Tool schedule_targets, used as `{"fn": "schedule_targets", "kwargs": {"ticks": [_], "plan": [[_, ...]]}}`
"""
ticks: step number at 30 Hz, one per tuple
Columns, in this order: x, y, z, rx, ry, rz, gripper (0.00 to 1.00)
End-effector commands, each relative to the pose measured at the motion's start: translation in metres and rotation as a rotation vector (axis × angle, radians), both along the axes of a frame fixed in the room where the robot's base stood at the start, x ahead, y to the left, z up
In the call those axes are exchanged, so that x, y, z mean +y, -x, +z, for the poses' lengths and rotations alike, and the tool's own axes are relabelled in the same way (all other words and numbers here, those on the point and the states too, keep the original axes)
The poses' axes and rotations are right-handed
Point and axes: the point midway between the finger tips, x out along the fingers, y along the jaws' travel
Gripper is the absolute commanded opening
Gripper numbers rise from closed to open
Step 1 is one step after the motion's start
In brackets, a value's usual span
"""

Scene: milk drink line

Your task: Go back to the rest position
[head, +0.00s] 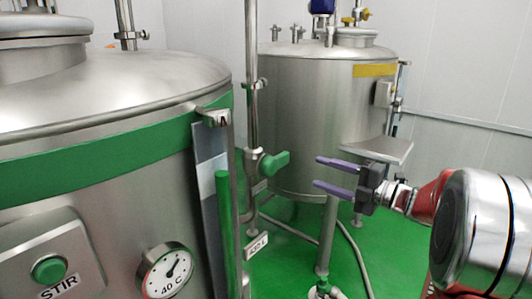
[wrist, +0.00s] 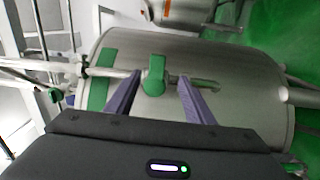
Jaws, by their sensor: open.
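My gripper (head: 317,172) is at the right of the head view, with two purple fingers pointing left. It is open, and nothing shows between the fingers. The green valve handle (head: 275,163) sits on a vertical steel pipe to the left of the fingertips, with a visible gap in the picture. In the wrist view, the green handle (wrist: 155,76) appears between and beyond the open fingers of my gripper (wrist: 160,82). No marker for a rest position shows.
A large steel tank (head: 120,85) with a green band, a STIR button (head: 50,269) and a dial (head: 167,271) fills the left. A second steel tank (head: 300,110) stands behind. A hose (head: 355,250) lies on the green floor (head: 390,245).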

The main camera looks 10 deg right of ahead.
Motion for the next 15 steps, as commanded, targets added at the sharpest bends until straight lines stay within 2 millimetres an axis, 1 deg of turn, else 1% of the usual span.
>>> {"fn": "schedule_targets", "kwargs": {"ticks": [5, 8, 11, 15], "plan": [[0.000, 0.000, 0.000, -0.035, 0.045, -0.001, 0.48], [-0.002, -0.001, -0.002, -0.084, 0.123, -0.007, 0.48], [-0.001, 0.000, -0.013, -0.137, 0.252, 0.004, 0.48], [0.004, 0.008, -0.040, -0.200, 0.461, 0.051, 0.48]]}}
